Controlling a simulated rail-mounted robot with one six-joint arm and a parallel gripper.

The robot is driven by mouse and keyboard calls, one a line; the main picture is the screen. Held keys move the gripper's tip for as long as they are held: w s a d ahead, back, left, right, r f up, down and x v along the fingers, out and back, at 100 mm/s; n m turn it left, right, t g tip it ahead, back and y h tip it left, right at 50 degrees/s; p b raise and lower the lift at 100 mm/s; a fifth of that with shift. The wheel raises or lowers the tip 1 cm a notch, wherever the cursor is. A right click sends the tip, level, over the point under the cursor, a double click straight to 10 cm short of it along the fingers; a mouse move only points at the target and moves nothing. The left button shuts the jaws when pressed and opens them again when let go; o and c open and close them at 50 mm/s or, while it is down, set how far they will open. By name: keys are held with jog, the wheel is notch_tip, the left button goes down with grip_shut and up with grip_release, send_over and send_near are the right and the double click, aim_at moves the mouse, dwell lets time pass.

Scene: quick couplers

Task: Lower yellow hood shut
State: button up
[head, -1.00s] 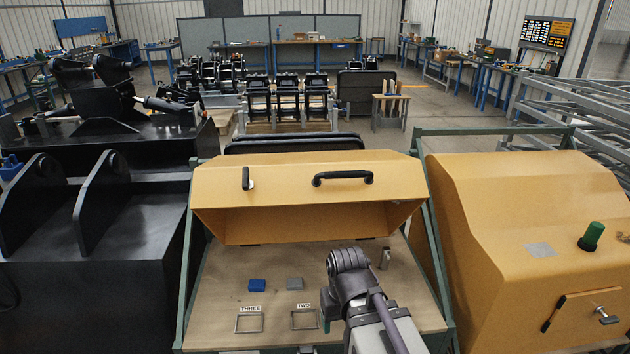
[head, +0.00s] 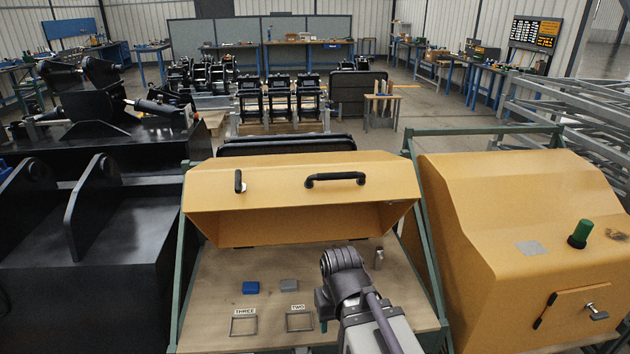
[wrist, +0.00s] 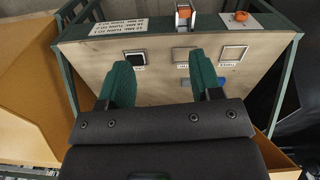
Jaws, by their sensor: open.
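The yellow hood (head: 300,185) stands raised over the back of the wooden bench board (head: 205,290), its underside showing. A black bar handle (head: 335,179) and a short upright black handle (head: 239,181) sit on its front face. My gripper, seen in the wrist view (wrist: 155,85), has two green fingers spread apart with nothing between them, above the board. In the head view my wrist covers the fingers nearly entirely. My arm is in front of and below the hood, apart from its handle.
On the board are a blue block (head: 250,287), a grey block (head: 288,285), a frame marked THREE (head: 243,326), a frame marked TWO (head: 299,321) and a small metal post (head: 378,258). A second yellow hood (head: 530,220), shut, stands to the right. Black machinery (head: 85,255) stands left.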

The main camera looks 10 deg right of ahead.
jog(key=w+r+p, duration=0.1)
jog(key=r+p, duration=0.2)
jog(key=w+d+r+p, duration=0.1)
jog(key=w+r+p, duration=0.1)
jog(key=r, duration=0.1)
jog(key=w+r+p, duration=0.1)
jog(key=r+p, duration=0.2)
jog(key=r, duration=0.1)
jog(key=shift+w+d+r+p, duration=0.1)
jog(key=shift+w+d+p, duration=0.15)
jog(key=shift+d+p, duration=0.1)
jog(key=shift+c, duration=1.1)
notch_tip(320, 180, up, 17)
jog(key=m+p, duration=1.7)
jog(key=m, duration=0.1)
send_over(338, 171)
jog(key=s+a, duration=0.2)
jog(key=s, duration=0.4)
jog(key=shift+m, duration=0.7)
notch_tip(338, 171, down, 11)
jog(key=b, duration=1.1)
jog(key=shift+s, duration=0.1)
jog(key=shift+r, duration=0.15)
